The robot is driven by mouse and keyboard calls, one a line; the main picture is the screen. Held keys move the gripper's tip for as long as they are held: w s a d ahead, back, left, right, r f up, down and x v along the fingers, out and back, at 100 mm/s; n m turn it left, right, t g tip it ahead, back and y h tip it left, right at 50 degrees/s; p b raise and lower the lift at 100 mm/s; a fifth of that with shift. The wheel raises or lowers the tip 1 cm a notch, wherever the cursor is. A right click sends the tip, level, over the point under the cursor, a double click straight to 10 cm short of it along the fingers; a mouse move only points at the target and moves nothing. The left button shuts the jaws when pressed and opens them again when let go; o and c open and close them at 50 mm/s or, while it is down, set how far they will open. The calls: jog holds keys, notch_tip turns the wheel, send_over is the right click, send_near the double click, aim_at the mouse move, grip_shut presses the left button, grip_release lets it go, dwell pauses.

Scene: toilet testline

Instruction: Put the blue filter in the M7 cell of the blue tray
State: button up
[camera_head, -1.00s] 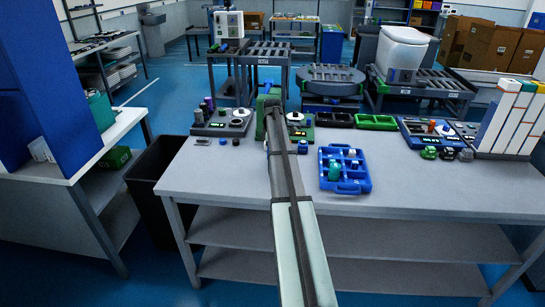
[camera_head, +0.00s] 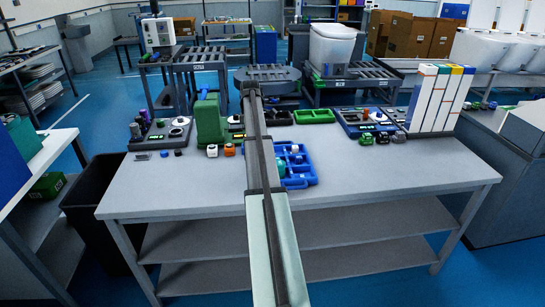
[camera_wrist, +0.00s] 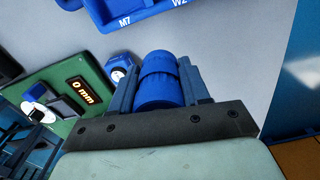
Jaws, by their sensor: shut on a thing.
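The blue filter (camera_wrist: 160,80) is a ribbed blue cylinder. My gripper (camera_wrist: 160,85) is shut on it, with a finger at either side, in the wrist view. The blue tray (camera_wrist: 130,22) crosses the top of that view, with the labels M7 and W2 on its edge; grey tabletop shows between it and the filter. In the head view the blue tray (camera_head: 303,182) lies on the table, its left part hidden behind my arm. A teal piece lies in it. The gripper and filter cannot be made out in the head view.
A green device (camera_head: 208,122) stands left of my arm; its base with a "0 mm" display (camera_wrist: 82,90) shows in the wrist view. A small blue-and-white part (camera_wrist: 119,66) is near it. Black and green bins (camera_head: 314,116) stand behind the tray. The right tabletop (camera_head: 400,180) is clear.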

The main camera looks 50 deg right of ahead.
jog(key=s+d+m, duration=0.4)
jog(key=d+m, duration=0.5)
jog(key=m, duration=0.5)
jog(key=shift+s+d+f, duration=0.1)
jog(key=shift+f, duration=2.25)
jog(key=shift+s+d+f, duration=0.1)
jog(key=shift+f, duration=2.2)
jog(key=shift+f, duration=0.15)
jog(key=o, duration=0.8)
notch_tip(320, 180, up, 12)
jog(key=shift+r, duration=0.2)
jog(key=shift+w+a+f, duration=0.1)
